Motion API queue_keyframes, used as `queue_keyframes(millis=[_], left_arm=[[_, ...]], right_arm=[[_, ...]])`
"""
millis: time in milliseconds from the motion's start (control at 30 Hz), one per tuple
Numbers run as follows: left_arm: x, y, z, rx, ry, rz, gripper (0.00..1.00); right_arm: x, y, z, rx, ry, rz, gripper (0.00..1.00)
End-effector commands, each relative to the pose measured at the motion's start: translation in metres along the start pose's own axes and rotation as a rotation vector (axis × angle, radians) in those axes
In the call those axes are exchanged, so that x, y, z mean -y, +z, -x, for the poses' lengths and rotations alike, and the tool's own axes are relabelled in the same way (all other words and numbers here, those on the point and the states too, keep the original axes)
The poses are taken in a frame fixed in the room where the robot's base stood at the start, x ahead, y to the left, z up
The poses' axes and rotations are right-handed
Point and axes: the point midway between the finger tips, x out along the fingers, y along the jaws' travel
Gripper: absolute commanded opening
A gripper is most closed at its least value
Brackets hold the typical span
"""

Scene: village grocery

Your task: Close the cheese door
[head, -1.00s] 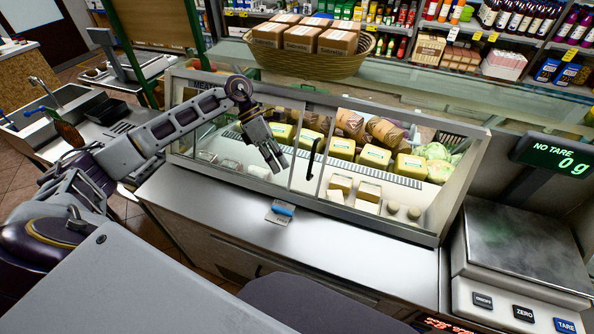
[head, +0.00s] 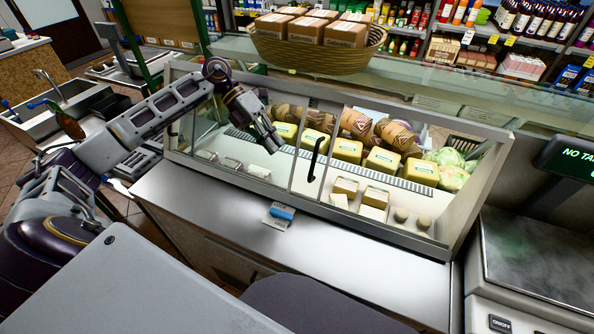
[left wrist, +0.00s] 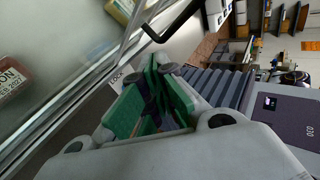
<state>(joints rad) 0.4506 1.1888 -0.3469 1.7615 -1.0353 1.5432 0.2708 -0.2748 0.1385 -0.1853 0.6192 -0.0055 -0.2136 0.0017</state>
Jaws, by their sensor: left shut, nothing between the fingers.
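The glass-fronted counter case (head: 395,238) holds yellow cheese blocks (head: 383,160) and wrapped brown packs. The cheese door is a glass panel with a black upright handle (head: 316,160) near the middle of the case front; the handle also shows in the left wrist view (left wrist: 176,20). The case front right of the panel looks open, though clear glass is hard to tell. My left gripper (head: 273,146) is in front of the glass, left of the handle and apart from it. Its green-padded fingers (left wrist: 150,105) are shut and empty.
A steel ledge (head: 190,205) runs below the case, with a small blue-and-white item (head: 281,212) on it. A scale (head: 535,255) stands at the right. A basket of boxes (head: 318,57) sits on top of the case.

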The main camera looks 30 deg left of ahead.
Motion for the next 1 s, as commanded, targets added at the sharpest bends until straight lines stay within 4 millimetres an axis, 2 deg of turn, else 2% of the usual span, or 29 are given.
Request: queue_keyframes(millis=[467, 667, 1000], left_arm=[[0.0, 0.0, -0.005, -0.002, -0.001, -0.001, 0.0], [0.0, -0.001, -0.021, -0.004, 0.0, -0.001, 0.0], [0.001, -0.001, -0.065, -0.003, -0.001, -0.001, 0.0]], right_arm=[[0.001, 0.003, 0.001, 0.004, -0.001, 0.0, 0.4], [0.001, 0.003, 0.003, 0.004, -0.001, 0.0, 0.4], [0.004, 0.004, 0.008, 0.005, -0.005, -0.001, 0.4]])
